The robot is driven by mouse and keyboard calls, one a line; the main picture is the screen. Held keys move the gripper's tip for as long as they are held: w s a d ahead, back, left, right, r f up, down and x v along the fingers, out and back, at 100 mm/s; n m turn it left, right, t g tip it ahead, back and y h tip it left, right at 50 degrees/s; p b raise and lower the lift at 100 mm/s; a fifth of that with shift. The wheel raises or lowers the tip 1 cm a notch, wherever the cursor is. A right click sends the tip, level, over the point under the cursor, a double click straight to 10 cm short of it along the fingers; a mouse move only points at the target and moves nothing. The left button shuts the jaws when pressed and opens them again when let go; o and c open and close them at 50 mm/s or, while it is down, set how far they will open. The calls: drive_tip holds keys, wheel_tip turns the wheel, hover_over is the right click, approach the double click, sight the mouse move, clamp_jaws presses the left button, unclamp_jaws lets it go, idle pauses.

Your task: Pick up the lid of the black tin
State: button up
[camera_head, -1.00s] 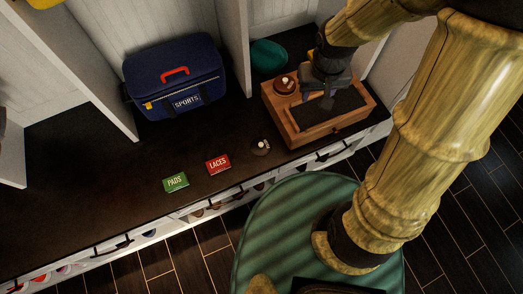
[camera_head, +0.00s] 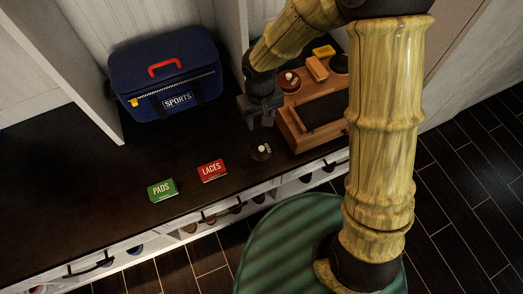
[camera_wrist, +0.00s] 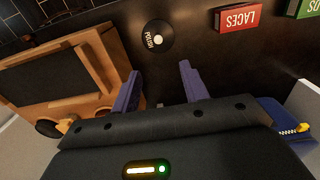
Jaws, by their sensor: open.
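The black tin (camera_head: 262,152) stands on the dark bench top, left of the wooden box. In the wrist view its round black lid (camera_wrist: 153,42) shows a white knob and the word POLISH. My gripper (camera_head: 263,118) hangs behind the tin in the head view, pointing down. In the wrist view my gripper (camera_wrist: 159,76) has its two purple fingers apart with nothing between them. The tin lies beyond the fingertips there, apart from them.
The wooden box (camera_head: 294,137) stands close on the right, with a red-brown tin (camera_head: 290,80) and a yellow-topped block (camera_head: 317,68). A red LACES box (camera_head: 212,171) and green PADS box (camera_head: 161,190) lie left. A blue SPORTS bag (camera_head: 166,75) stands behind. The left bench is clear.

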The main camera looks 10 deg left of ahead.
drive_tip(key=b, duration=0.4)
hover_over(261, 148)
drive_tip(key=f, duration=1.1)
drive_tip(key=shift+s+f, duration=0.25)
drive_tip(key=shift+f, duration=0.4)
drive_tip(key=f, duration=0.1)
drive_tip(key=f+b, duration=0.1)
drive_tip(key=f, duration=0.1)
drive_tip(key=f+b, duration=0.1)
drive_tip(key=f, duration=0.1)
drive_tip(key=shift+w+f, duration=0.1)
drive_tip(key=shift+w, duration=0.25)
clamp_jaws()
